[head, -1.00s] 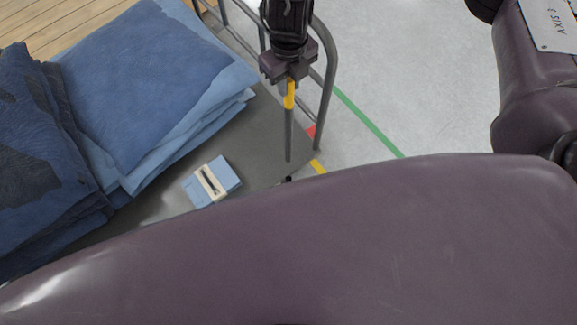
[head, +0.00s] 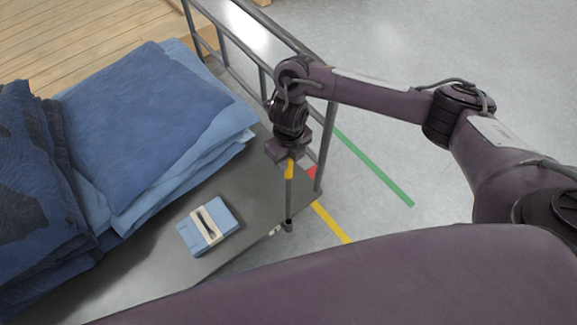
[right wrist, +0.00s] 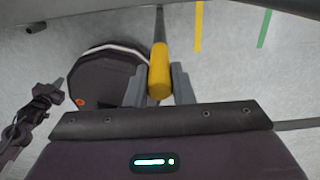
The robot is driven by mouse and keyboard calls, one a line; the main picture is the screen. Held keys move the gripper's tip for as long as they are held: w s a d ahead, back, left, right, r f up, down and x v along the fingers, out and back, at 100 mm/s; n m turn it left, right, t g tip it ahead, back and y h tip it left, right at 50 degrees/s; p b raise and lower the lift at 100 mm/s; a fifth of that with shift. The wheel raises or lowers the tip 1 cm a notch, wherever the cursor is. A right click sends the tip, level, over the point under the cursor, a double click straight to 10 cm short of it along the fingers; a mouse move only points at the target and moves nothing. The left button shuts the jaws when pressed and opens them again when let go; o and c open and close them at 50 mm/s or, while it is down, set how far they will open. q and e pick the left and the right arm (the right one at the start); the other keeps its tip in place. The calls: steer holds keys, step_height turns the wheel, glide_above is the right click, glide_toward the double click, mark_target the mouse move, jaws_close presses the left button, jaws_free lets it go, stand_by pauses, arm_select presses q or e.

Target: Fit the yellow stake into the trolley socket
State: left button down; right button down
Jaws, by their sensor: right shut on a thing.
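The yellow stake (head: 289,190) is a grey rod with a yellow top. My right gripper (head: 289,162) is shut on the yellow top and holds the stake about upright at the trolley's near right corner. The trolley socket (head: 288,226) is a small dark fitting at the deck edge. The stake's lower end meets the socket in the head view; I cannot tell how deep it sits. In the right wrist view the yellow top (right wrist: 159,78) lies between both fingers, and the lower end is hidden. Part of my left arm shows small at the left there; its jaws are unclear.
The trolley deck (head: 262,190) carries stacked blue fabric (head: 150,120) and a banded light-blue bundle (head: 208,225). A grey rail frame (head: 327,150) stands just behind the gripper. Green (head: 375,168) and yellow (head: 331,224) floor lines lie to the right on clear floor.

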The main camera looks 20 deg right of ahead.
mark_target(289, 168)
step_height(289, 168, down, 3)
steer(key=shift+f, duration=0.1)
steer(key=shift+f+b, duration=0.65)
steer(key=shift+b, duration=0.15)
steer(key=c, duration=1.3)
jaws_free()
steer(key=shift+o, duration=0.2)
steer(key=shift+r+p, duration=0.25)
steer(key=shift+p, duration=0.05)
step_height(289, 168, up, 13)
steer(key=p, duration=0.4)
steer(key=shift+f+p, duration=0.1)
steer(key=shift+p, duration=0.25)
